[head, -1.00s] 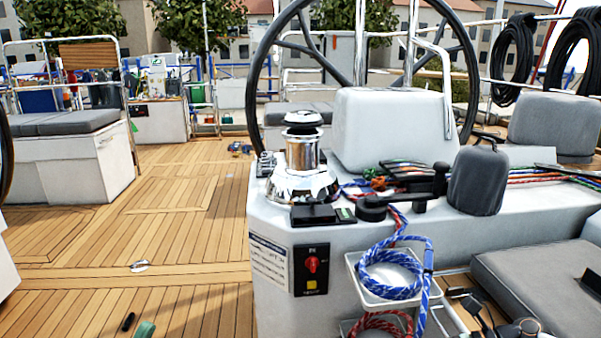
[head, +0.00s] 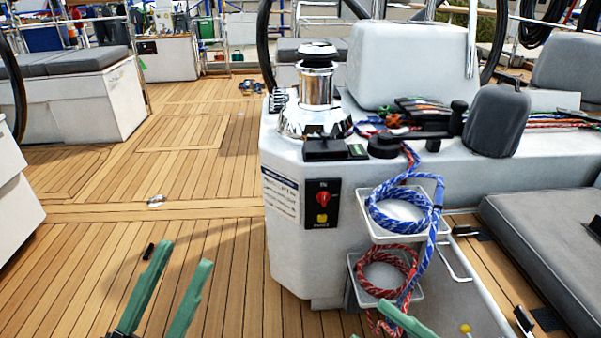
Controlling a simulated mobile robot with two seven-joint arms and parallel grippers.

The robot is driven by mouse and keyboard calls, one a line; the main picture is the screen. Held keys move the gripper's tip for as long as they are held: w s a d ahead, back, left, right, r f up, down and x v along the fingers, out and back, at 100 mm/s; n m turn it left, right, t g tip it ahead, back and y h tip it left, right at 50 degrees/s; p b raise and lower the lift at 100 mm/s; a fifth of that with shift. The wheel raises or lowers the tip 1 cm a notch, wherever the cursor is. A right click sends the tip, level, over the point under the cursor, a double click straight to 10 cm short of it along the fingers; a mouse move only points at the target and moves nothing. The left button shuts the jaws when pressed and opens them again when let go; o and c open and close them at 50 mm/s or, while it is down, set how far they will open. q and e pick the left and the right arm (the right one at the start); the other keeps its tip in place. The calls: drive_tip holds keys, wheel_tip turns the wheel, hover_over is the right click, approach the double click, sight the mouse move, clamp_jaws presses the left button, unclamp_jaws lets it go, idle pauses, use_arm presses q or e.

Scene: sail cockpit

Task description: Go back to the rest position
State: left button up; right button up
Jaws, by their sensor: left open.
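My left gripper (head: 170,283) shows at the bottom left in the head view. Its two green fingers are apart, with only deck seen between them, so it is open and empty. It is over the teak deck, left of the white winch console (head: 290,275). One green finger of my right gripper (head: 405,319) shows at the bottom edge, in front of the lower rope holder. The rest of that gripper is out of frame, so its opening cannot be told.
A blue rope coil (head: 380,218) and a red rope coil (head: 366,284) hang in white holders on the console. A chrome winch (head: 315,95) stands on top. A grey cushion (head: 555,235) lies at right.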

drive_tip(key=w+d+r+m+t+h, duration=0.35)
drive_tip(key=r+m+t+h, duration=0.2)
drive_tip(key=m+t, duration=0.5)
drive_tip(key=w+d+f+m+g+h+p, duration=0.25)
drive_tip(key=w+f+m+h+p, duration=0.35)
drive_tip(key=p, duration=0.9)
use_arm(q)
drive_tip(key=w+a+f+n+g+y+p, duration=0.3)
drive_tip(key=w+f+n+g+y+p, duration=0.2)
drive_tip(key=w+f+n+y, duration=0.45)
drive_tip(key=s+f+g+y+p, duration=0.2)
drive_tip(key=s+f+g+p, duration=0.1)
drive_tip(key=s+g+p, duration=0.1)
drive_tip(key=s+a+f+g+y+p, duration=0.1)
drive_tip(key=s+f+g+p, duration=0.2)
drive_tip(key=s+p, duration=0.4)
drive_tip(key=shift+s+a+g+y+p, duration=0.25)
drive_tip(key=shift+s+g+y+p, duration=0.05)
drive_tip(key=shift+s+g+y, duration=0.1)
use_arm(e)
drive_tip(key=s+d+f+m+g+h, duration=0.2)
drive_tip(key=s+f+g+h, duration=0.4)
drive_tip(key=s+f+g, duration=0.2)
drive_tip(key=shift+s+f+m+g, duration=0.4)
drive_tip(key=shift+f+g, duration=0.3)
drive_tip(key=shift+g, duration=0.5)
use_arm(q)
drive_tip(key=shift+d, duration=0.1)
use_arm(e)
drive_tip(key=shift+d, duration=0.1)
